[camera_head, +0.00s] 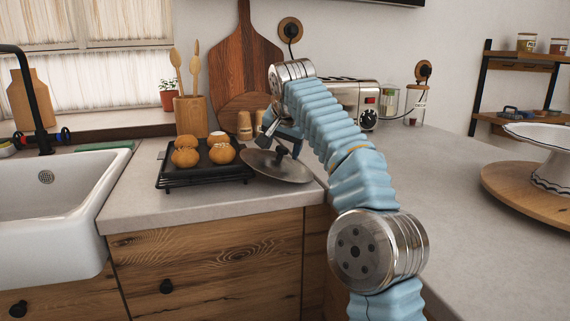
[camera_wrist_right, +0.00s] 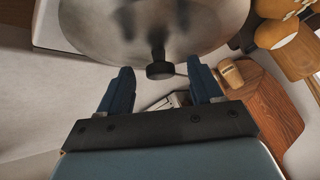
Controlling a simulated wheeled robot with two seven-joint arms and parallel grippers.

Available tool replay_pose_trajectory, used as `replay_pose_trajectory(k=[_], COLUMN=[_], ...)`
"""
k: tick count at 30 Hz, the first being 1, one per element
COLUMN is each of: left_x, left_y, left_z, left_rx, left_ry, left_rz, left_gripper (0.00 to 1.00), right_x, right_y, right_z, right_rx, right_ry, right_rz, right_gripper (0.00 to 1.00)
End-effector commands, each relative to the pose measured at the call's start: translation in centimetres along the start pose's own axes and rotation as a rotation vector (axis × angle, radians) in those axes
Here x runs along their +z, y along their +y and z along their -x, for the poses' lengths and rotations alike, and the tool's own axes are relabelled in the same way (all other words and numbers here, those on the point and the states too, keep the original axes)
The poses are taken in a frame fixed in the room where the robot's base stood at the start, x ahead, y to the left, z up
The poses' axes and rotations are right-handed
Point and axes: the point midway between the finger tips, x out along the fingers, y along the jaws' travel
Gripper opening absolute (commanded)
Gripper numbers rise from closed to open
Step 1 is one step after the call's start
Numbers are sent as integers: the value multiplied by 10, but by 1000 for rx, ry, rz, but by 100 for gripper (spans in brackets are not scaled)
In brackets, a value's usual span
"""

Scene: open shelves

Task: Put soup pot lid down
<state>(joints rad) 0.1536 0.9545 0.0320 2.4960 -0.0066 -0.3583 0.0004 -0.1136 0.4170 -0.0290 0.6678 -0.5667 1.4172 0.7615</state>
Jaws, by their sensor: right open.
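The soup pot lid (camera_head: 290,174) is a round grey metal disc with a dark knob. In the head view it is at the counter's front corner, just right of the black tray, and looks low on the countertop. Whether it lies flat or leans on the tray's edge is hard to tell. My right gripper (camera_head: 274,135) is above the lid, partly hidden by my own arm. In the right wrist view the blue fingers (camera_wrist_right: 160,84) are apart, with the lid's knob (camera_wrist_right: 160,71) at the gap between their tips. My left gripper is not in view.
The black tray (camera_head: 170,184) holds several round buns. A utensil holder (camera_head: 195,115), cutting board (camera_head: 238,60) and toaster (camera_head: 350,95) stand behind. The white sink (camera_head: 45,215) is at left. The right counter (camera_head: 440,190) is mostly clear up to a cake stand (camera_head: 545,150).

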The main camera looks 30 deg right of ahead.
Motion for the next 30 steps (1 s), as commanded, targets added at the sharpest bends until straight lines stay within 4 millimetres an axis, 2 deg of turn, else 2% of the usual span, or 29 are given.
replay_pose_trajectory(k=[3,16,30], left_x=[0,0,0], left_y=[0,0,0], left_z=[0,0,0], left_rx=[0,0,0], left_ry=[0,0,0], left_rz=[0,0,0], left_gripper=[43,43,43], right_x=[0,0,-1], right_y=[0,0,2], right_z=[0,1,4], right_rx=[0,0,0], right_ry=[0,0,0], right_rz=[0,0,0], right_gripper=[65,0,0])
